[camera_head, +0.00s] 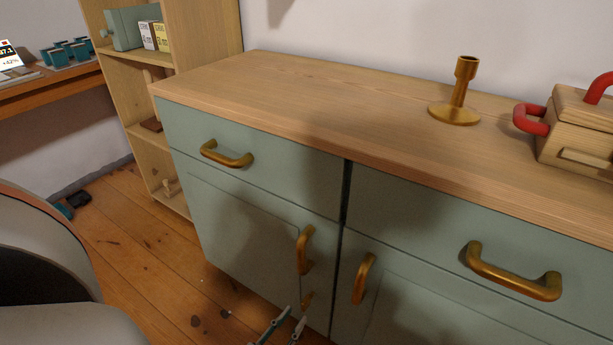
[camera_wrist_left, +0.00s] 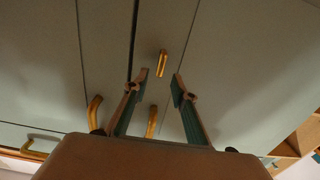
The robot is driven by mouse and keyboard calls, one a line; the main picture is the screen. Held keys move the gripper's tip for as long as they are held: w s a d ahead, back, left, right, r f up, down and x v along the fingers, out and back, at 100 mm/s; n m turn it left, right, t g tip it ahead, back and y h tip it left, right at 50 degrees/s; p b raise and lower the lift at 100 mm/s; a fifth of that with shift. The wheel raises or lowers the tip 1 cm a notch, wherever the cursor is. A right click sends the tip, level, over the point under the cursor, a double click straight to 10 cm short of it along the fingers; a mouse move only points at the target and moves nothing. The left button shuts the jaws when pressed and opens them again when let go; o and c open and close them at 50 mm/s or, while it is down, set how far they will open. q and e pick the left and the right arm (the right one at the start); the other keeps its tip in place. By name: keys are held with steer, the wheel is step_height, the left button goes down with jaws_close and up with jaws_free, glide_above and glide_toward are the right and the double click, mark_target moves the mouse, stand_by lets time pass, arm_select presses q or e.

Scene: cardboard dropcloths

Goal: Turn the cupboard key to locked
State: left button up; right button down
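The cupboard's left door (camera_head: 240,225) is sage green and shut, with a brass bar handle (camera_head: 306,250). A small brass key (camera_head: 307,299) sits on that door below the handle. In the left wrist view, which looks upside down, the key (camera_wrist_left: 162,63) shows as a short upright golden piece. My left gripper (camera_head: 279,326) is at the bottom edge of the head view, just below and left of the key. In the wrist view its fingers (camera_wrist_left: 160,84) are apart with nothing between their tips, and the key appears beyond the gap. My right gripper is in neither view.
The right door handle (camera_head: 363,278) stands close beside the left one. Drawer handles (camera_head: 227,155) (camera_head: 514,273) jut out above. A brass candlestick (camera_head: 457,98) and a wooden box with red handles (camera_head: 578,130) stand on the top. Open shelves (camera_head: 150,100) stand to the left.

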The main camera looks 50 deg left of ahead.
mark_target(302, 306)
arm_select(q)
steer(key=x, duration=0.5)
steer(key=shift+w+b, duration=0.1)
steer(key=shift+b, duration=0.3)
steer(key=shift+x, duration=0.8)
jaws_close()
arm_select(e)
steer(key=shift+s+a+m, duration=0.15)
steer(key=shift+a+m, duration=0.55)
